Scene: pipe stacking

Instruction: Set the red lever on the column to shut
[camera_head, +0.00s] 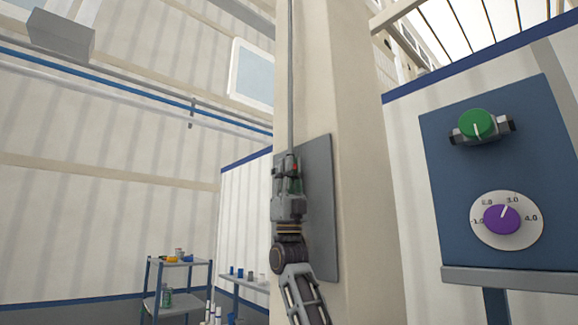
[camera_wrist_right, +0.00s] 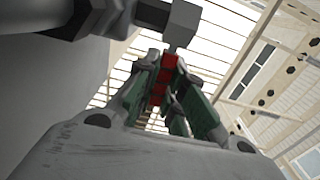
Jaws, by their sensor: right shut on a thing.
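The column (camera_head: 357,120) is cream and stands in the middle of the head view, with a grey plate (camera_head: 322,215) on its face. My right gripper (camera_head: 288,168) is up against the left part of this plate and hides most of what is there. A small bit of the red lever (camera_head: 297,167) shows at its fingertips. In the right wrist view the red lever (camera_wrist_right: 169,66) lies between the green-padded fingers of the gripper (camera_wrist_right: 166,80), which are shut on it. The lever hangs by a grey fitting (camera_wrist_right: 180,22). My left gripper is not in view.
A blue panel (camera_head: 445,190) at the right carries a green knob (camera_head: 478,124) and a purple dial (camera_head: 502,219). A thin pipe (camera_head: 290,80) runs up the column above the gripper. A shelf (camera_head: 180,262) with small items stands at the lower left.

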